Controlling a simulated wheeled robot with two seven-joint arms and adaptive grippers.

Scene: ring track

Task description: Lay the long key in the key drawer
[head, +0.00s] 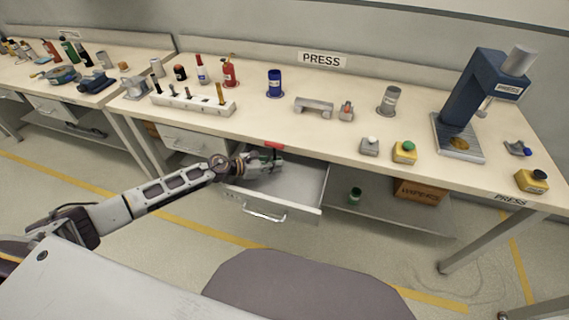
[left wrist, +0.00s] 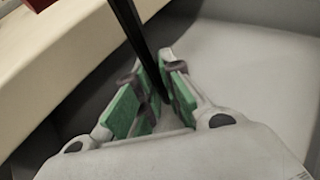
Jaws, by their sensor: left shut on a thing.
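The key drawer (head: 300,190) stands pulled open under the bench, and its pale inside shows bare on the right. My left gripper (head: 275,162) is over the drawer's back left part, close to the bench edge. In the left wrist view its green-padded fingers (left wrist: 160,95) are shut on a long, thin black bar, which I take for the long key (left wrist: 131,28). The bar runs up out of the picture, so its far end is hidden. The key cannot be made out in the head view. My right gripper is not in view.
A white rack (head: 193,100) with several upright tools stands on the bench. A shut drawer (head: 187,140) is to the left. A wooden wipers box (head: 420,192) is on the shelf to the right.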

